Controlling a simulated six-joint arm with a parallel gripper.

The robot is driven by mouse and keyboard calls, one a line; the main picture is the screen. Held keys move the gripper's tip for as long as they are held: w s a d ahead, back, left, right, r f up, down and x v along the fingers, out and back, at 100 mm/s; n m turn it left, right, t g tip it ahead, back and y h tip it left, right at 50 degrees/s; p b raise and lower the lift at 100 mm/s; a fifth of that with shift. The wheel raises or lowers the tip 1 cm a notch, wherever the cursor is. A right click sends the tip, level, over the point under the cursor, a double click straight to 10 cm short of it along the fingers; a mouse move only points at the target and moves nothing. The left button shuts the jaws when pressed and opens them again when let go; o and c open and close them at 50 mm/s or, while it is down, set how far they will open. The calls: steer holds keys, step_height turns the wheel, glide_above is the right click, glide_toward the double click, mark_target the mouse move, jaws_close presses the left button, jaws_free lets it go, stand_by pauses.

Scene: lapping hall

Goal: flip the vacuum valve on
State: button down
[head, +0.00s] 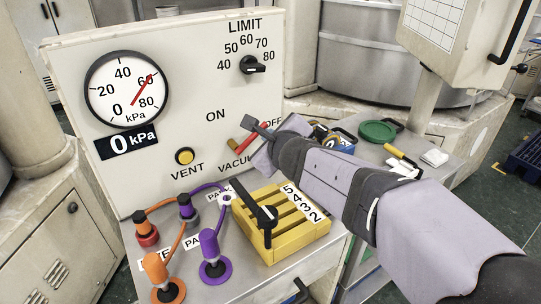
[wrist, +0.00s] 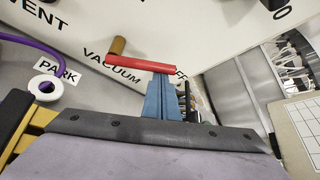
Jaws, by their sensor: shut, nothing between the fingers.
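The vacuum valve has a red lever (head: 247,147) on a brass pivot (head: 232,144), low on the cream panel. In the wrist view the red lever (wrist: 140,63) runs from the brass pivot (wrist: 117,46) rightward to the partly covered OFF label. ON is printed above the valve in the head view. My gripper (head: 251,122) is shut and empty at the lever's free end. In the wrist view my blue-grey fingers (wrist: 161,78) reach the lever near its OFF end; whether they touch it I cannot tell.
The dial gauge (head: 127,88) has a red needle near 60, and the readout (head: 128,143) shows 0 kPa. A yellow vent button (head: 184,156) sits left of the valve. Below stand orange and purple hose plugs and a yellow slotted block (head: 283,235) with a black handle.

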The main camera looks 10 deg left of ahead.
steer(key=s+a+r+n+t+h+b, duration=0.1)
steer(key=s+a+r+n+t+b, duration=0.3)
steer(key=n+b, duration=0.3)
steer(key=shift+s+a+t, duration=0.15)
steer(key=shift+t, duration=0.45)
steer(key=shift+f, duration=0.1)
stand_by(0.3)
steer(key=shift+s, duration=0.15)
steer(key=v, duration=0.7)
steer(key=shift+h, duration=0.3)
steer(key=shift+a, duration=0.1)
